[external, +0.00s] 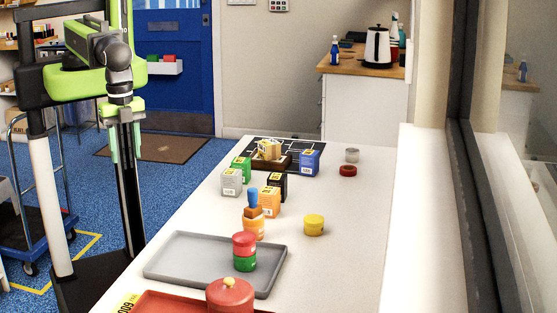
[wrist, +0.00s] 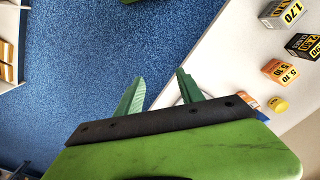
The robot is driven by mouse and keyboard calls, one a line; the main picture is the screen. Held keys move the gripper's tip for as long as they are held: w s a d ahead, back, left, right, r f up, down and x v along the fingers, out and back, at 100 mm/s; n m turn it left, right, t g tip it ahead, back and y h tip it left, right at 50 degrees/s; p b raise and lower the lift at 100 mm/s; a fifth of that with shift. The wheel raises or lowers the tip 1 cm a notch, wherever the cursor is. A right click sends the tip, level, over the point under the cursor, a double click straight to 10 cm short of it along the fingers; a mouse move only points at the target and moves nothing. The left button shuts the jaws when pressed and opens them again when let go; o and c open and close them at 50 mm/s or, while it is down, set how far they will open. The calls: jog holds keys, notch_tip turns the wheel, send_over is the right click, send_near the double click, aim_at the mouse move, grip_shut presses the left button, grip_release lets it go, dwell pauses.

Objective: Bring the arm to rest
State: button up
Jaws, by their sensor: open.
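My gripper (external: 124,152) hangs pointing down beside the column in the external view, left of the white table and over the floor side. Its two teal fingers are spread apart with nothing between them. In the wrist view my gripper (wrist: 159,82) shows both fingers apart and empty, with blue floor and the table edge beyond. My arm is drawn in close to the column. Nothing touches the fingers.
The white table (external: 343,248) carries a grey tray (external: 187,261), a red tray (external: 165,302), a red-over-green stack (external: 244,252), a yellow tin (external: 314,225) and several small cartons, including a blue one (external: 310,163). A blue trolley (external: 38,231) stands at left.

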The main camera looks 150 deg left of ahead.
notch_tip(320, 180, down, 7)
jog(key=b, duration=0.7)
jog(key=shift+w+f, duration=0.1)
dwell(0.5)
